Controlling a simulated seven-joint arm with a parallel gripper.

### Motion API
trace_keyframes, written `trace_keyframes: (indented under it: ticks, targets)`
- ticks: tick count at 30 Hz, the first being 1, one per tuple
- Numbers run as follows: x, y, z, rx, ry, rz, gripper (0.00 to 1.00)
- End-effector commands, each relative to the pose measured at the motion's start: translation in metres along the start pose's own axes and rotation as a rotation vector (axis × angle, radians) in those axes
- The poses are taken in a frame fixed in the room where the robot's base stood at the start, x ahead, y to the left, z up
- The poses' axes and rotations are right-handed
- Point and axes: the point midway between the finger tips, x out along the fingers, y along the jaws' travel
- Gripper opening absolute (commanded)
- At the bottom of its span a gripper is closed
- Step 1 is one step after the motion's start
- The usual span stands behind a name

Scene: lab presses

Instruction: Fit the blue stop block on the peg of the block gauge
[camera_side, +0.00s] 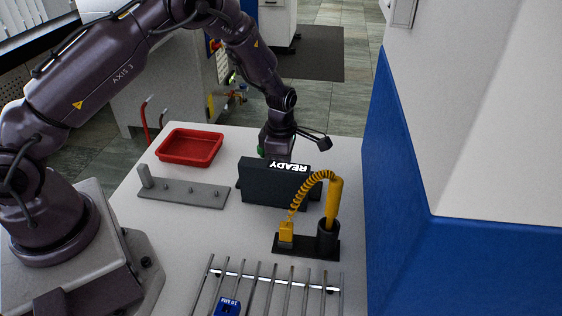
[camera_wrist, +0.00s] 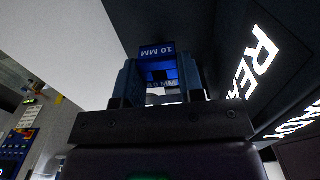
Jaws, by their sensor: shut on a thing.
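My gripper (camera_wrist: 160,88) is shut on a blue stop block (camera_wrist: 157,54) marked 10 MM, seen between the two fingers in the wrist view. In the side view my gripper (camera_side: 277,146) is behind a dark box (camera_side: 262,187) with a lit READY sign, which hides the fingers and the held block. The box is also close on the right of the wrist view (camera_wrist: 236,45). Another blue 10 MM block (camera_side: 228,308) sits at the rod rack in the side view.
A grey plate (camera_side: 205,198) with several small pegs and an upright end lies left of the box. A red tray (camera_side: 190,147) is behind it. A yellow coiled-cable tool (camera_side: 335,197) stands in a black holder in front. A metal rod rack (camera_side: 270,282) fills the near table.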

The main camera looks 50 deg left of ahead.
Motion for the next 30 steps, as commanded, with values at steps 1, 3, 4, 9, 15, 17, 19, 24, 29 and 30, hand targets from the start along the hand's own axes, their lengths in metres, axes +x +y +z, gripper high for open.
trace_keyframes:
  ticks: [1,3,4,9,15,17,19,24,29,30]
  targets:
    - [0.0001,-0.0002,0.0002,0.000,0.000,0.000,0.12]
    - [0.0001,-0.0002,0.0001,0.001,0.000,0.000,0.12]
    - [0.0001,-0.0001,0.0001,0.000,0.000,0.000,0.12]
    - [0.0000,-0.0001,0.0000,0.001,0.000,0.000,0.12]
    - [0.0001,-0.0001,0.0000,0.001,0.000,0.000,0.12]
    - [0.0002,-0.0001,-0.0001,0.001,0.000,0.000,0.12]
    - [0.0008,0.0000,-0.0001,0.001,0.000,0.000,0.12]
    - [0.0043,-0.0001,-0.0003,0.001,0.001,-0.001,0.12]
    - [0.0083,0.0001,-0.0002,0.001,0.001,-0.001,0.12]
    - [0.0092,0.0001,-0.0001,0.001,0.001,-0.001,0.12]
